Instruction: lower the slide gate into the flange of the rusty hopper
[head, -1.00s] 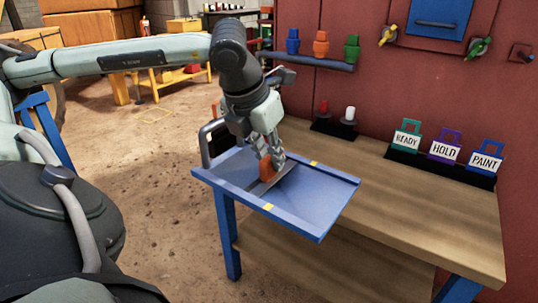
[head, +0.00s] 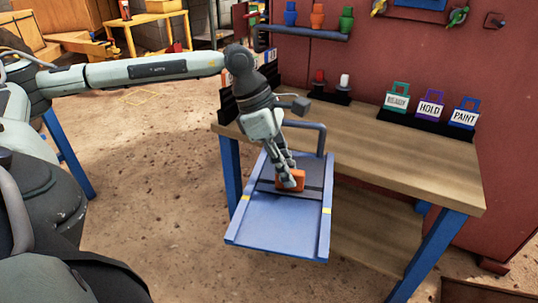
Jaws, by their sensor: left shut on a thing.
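The slide gate (head: 278,225) appears to be the blue flat panel with raised side edges, yellow marks and a grey loop handle (head: 322,128) at its far end. My left gripper (head: 289,178) is shut on the orange block (head: 292,180) on the panel's face. The panel is tilted, its near end hanging in front of the workbench's front left edge. It seems held clear of the floor; whether its far end touches the bench is hard to tell. The rusty hopper and its flange are not recognisable in this view. My right gripper is out of view.
The wooden workbench (head: 400,155) has blue legs and a lower shelf. A red wall (head: 425,55) is behind. The dirt floor (head: 150,160) at left is open.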

